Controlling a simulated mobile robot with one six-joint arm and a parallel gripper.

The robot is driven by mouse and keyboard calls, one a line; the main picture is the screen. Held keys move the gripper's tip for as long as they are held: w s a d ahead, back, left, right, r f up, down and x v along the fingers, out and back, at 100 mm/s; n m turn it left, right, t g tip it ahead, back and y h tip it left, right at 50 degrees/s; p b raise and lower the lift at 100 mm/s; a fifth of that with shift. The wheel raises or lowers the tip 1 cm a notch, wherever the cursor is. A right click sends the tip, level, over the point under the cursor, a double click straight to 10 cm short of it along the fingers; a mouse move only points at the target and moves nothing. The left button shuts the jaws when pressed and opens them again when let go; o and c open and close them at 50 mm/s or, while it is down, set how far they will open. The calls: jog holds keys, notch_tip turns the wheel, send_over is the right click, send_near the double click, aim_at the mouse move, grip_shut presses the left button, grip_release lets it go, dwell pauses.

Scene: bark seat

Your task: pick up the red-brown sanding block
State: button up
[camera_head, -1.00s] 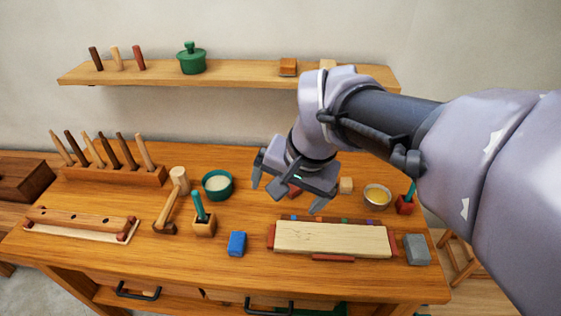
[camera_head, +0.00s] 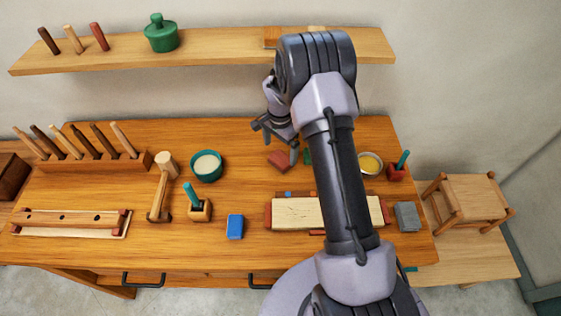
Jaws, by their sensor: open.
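The red-brown sanding block (camera_head: 280,161) lies on the workbench (camera_head: 240,180), towards its back, right of the teal bowl. My gripper (camera_head: 276,141) is open and empty, its fingers pointing down. In the picture it is just above and behind the block, with one fingertip close to the block's right end. I cannot tell how high the fingers are above the bench. My arm hides part of the bench to the right of the block.
A teal bowl (camera_head: 207,166) stands left of the block. A pale board (camera_head: 297,213) in a red-ended holder lies in front of it. A blue block (camera_head: 235,227), a grey block (camera_head: 407,217) and a yellow-filled bowl (camera_head: 370,164) are nearby. A shelf (camera_head: 215,48) hangs behind.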

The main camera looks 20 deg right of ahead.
aim_at(281, 158)
jog(key=f, duration=0.2)
jog(key=f+b, duration=0.1)
jog(key=f, duration=0.2)
jog(key=shift+d+f, duration=0.2)
jog(key=shift+f, duration=0.1)
jog(key=shift+r, duration=0.1)
jog(key=shift+c, duration=0.9)
jog(key=c, duration=1.5)
jog(key=shift+r, duration=0.1)
jog(key=shift+r, duration=0.35)
jog(key=r, duration=0.1)
jog(key=r+p, duration=0.1)
jog(key=r, duration=0.1)
jog(key=shift+s+a, duration=0.1)
jog(key=shift+s, duration=0.3)
jog(key=s, duration=0.5)
jog(key=s+a, duration=0.1)
jog(key=s, duration=0.4)
jog(key=s+a+r, duration=0.1)
jog(key=s, duration=0.4)
jog(key=shift+a, duration=0.2)
